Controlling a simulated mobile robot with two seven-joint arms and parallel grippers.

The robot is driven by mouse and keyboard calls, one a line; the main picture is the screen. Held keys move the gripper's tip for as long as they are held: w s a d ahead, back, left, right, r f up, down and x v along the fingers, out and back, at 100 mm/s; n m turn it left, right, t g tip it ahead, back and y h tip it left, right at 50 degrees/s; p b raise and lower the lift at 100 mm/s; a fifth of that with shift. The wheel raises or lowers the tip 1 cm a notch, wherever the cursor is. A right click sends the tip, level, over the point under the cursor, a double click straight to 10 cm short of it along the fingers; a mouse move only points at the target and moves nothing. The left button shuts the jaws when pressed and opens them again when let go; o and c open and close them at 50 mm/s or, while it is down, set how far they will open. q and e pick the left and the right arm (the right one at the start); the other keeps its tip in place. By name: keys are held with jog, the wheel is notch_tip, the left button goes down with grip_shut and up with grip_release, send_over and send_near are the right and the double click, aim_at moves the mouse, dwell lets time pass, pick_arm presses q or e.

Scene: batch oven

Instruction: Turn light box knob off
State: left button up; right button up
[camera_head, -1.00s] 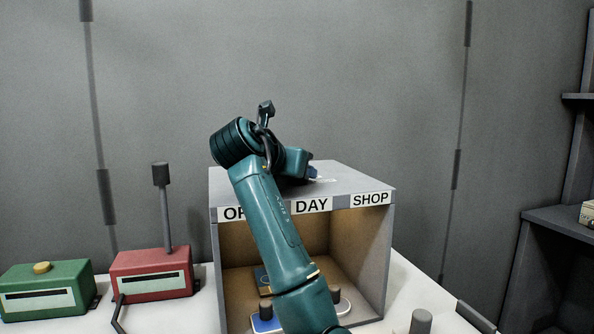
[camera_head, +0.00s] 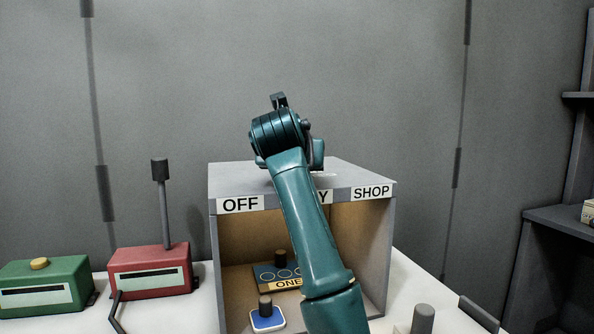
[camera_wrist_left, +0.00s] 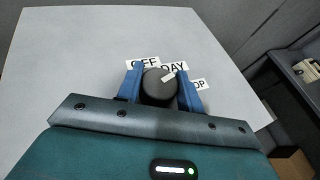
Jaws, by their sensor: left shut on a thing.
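The light box (camera_head: 230,180) is a grey, open-fronted box on the white table. Its front top edge carries the labels OFF (camera_head: 240,205), a partly covered DAY and SHOP (camera_head: 371,193). The dark round knob (camera_wrist_left: 153,90) with a white pointer mark (camera_wrist_left: 168,77) sits on its top; the mark points up and right, towards the DAY label (camera_wrist_left: 174,67). My left gripper (camera_wrist_left: 160,88) is shut on the knob, with one blue finger on each side. In the head view my own arm hides the knob and fingers. My right gripper is not in view.
Inside the box are a board marked ONE (camera_head: 285,284) and a blue-and-white piece with a dark peg (camera_head: 266,314). A red box with an upright lever (camera_head: 150,270) and a green box with a yellow button (camera_head: 45,285) stand left. Shelves (camera_head: 560,230) stand right.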

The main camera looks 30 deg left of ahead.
pick_arm(q)
jog(key=n+g+y, duration=0.2)
jog(key=n+y, duration=0.1)
jog(key=shift+r+n+y+p, duration=0.2)
jog(key=shift+n+y+p, duration=0.1)
jog(key=n+g+y+p, duration=0.2)
jog(key=n+g, duration=0.1)
jog(key=shift+r+n+g+y, duration=0.15)
jog(key=shift+n+g+y, duration=0.15)
jog(key=n+g+y+p, duration=0.1)
jog(key=n+g+p, duration=0.3)
jog(key=g+p, duration=0.1)
jog(key=shift+n+y, duration=0.4)
jog(key=shift+n+g+p, duration=0.3)
jog(key=shift+g, duration=0.3)
jog(key=shift+n+g+p, duration=0.5)
jog(key=shift+n+g, duration=0.1)
jog(key=shift+g, duration=0.1)
jog(key=shift+f, duration=0.2)
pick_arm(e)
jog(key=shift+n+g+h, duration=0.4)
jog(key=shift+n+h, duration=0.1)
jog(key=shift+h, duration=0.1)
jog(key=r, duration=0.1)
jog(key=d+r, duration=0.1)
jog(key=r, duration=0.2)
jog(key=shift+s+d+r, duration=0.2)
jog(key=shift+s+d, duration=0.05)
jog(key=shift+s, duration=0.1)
